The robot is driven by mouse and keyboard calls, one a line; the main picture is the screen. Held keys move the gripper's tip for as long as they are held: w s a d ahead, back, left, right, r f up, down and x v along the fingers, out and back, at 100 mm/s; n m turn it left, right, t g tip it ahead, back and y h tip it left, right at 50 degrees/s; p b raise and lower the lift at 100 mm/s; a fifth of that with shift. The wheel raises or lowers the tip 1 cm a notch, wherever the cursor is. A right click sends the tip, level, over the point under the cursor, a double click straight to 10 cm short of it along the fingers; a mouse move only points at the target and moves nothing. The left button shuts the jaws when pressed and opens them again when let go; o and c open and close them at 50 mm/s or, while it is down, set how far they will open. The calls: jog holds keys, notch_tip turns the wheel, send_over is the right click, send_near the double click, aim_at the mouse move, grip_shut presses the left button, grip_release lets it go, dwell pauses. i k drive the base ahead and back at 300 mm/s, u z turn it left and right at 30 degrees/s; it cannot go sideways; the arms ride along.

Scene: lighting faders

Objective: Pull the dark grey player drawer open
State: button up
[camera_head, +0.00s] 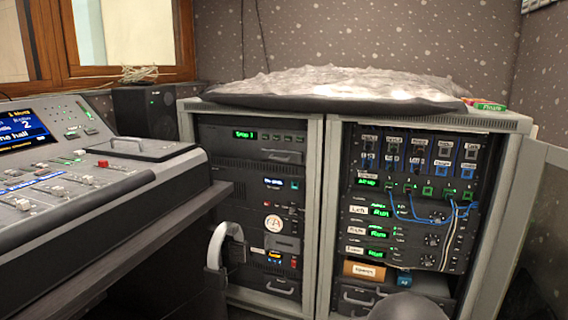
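The left rack (315,200) holds several dark units. Its top unit has a green display (245,134), with a dark grey front with a pull handle (284,156) just below. Another dark drawer front with a handle (281,287) is at the bottom of this rack. A third dark front with a handle (357,299) is low in the right rack. All three look closed. No readable label tells which is the player drawer. My gripper is not in view, so its state and distance from the drawers do not show.
A mixing console (85,185) stands on a desk at left. A pale curved bar (224,240) partly covers the left rack's lower left. A grey rounded shape (405,306) blocks the bottom right. The right rack (331,180) has blue cables (400,208) and an open door (510,215).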

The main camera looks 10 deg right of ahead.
aim_at(275, 154)
jog(key=z, duration=0.45)
jog(key=i, duration=1.05)
jog(key=z, duration=0.35)
